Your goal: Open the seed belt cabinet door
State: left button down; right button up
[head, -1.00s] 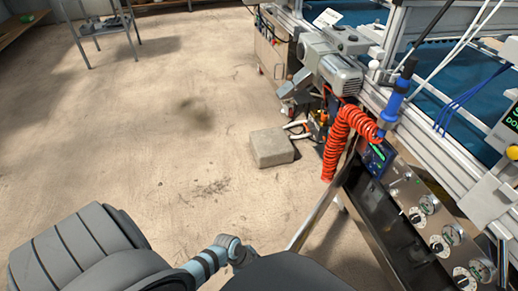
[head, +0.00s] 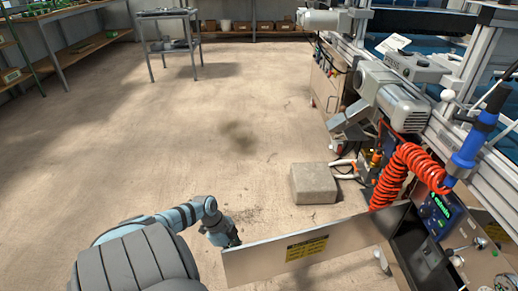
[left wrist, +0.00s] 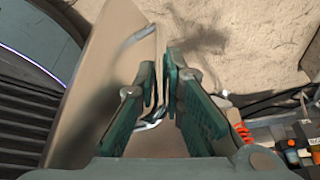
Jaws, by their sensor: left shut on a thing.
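The seed belt cabinet door (head: 280,258) is a flat metal panel with a yellow label. In the head view it stands swung out from the machine front, and part of the dark cabinet opening (head: 425,255) shows at right. In the left wrist view the door (left wrist: 105,75) lies left of the fingers, with a bent metal handle (left wrist: 140,36) on it. My left gripper (left wrist: 161,85) is shut on the handle, whose grasped middle is mostly hidden between the fingers. In the head view my left gripper (head: 225,238) is at the door's free end. My right gripper is out of view.
A grey block (head: 314,184) sits on the floor beyond the door. A small metal table (head: 167,30) stands far back. The floor at left is mostly clear.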

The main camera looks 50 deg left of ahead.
pick_arm(q)
jog(key=shift+s+a, duration=0.15)
jog(key=shift+a, duration=0.25)
jog(key=c, duration=1.7)
grip_release()
jog(key=shift+d, duration=0.15)
jog(key=v, duration=1.2)
jog(key=shift+w, duration=0.25)
